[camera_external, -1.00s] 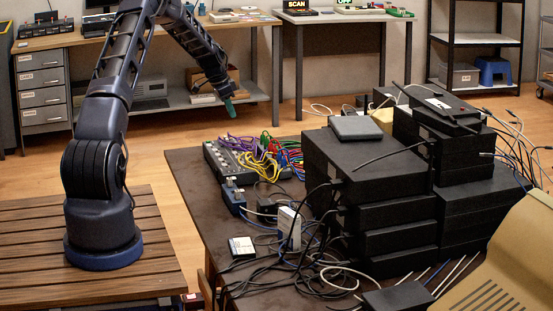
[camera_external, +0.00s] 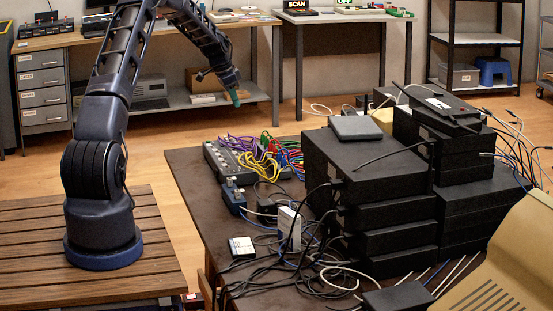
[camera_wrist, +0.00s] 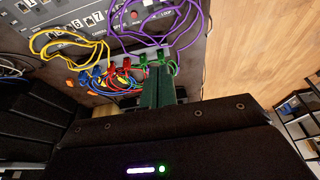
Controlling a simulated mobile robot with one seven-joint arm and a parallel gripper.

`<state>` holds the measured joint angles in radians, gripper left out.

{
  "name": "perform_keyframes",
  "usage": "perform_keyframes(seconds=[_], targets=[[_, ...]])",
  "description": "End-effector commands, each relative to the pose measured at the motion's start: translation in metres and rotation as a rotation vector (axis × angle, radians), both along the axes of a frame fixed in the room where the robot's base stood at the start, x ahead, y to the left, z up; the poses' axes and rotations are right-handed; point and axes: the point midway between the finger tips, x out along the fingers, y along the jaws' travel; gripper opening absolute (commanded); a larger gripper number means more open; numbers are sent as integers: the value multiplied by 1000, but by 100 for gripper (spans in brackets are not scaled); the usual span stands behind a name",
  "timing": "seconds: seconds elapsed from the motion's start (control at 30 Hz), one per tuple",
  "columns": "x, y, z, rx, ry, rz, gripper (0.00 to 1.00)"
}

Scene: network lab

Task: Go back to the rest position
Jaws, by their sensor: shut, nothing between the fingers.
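My gripper (camera_external: 236,97) hangs in the air above the far left part of the dark table (camera_external: 190,195), pointing down, with green fingertips. It is shut and empty. In the wrist view its green fingers (camera_wrist: 157,88) are together, seen over the dark table with cables behind them. The grey panel box (camera_external: 222,165) with yellow, purple, red, green and blue cables sits on the table below it, apart from the fingers. The box also shows in the wrist view (camera_wrist: 85,15).
Stacked black boxes (camera_external: 385,215) with a grey box on top (camera_external: 355,127) fill the table's right. A wooden bench (camera_external: 150,40) with drawers stands behind. Air around my gripper is clear.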

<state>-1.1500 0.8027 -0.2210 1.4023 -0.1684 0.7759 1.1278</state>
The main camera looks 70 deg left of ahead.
Motion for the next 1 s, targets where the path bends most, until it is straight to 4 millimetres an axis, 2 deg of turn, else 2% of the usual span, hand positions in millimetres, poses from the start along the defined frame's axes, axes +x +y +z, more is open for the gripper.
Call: perform_keyframes(seconds=[0.03,0.2,0.5,0.73,1.0], targets=[[12,-17,17,5,3,-10,0],[40,-82,69,16,22,-26,0],[67,-201,151,37,46,-40,0],[67,-294,204,54,56,-46,0],[45,-399,254,71,54,-42,0]])
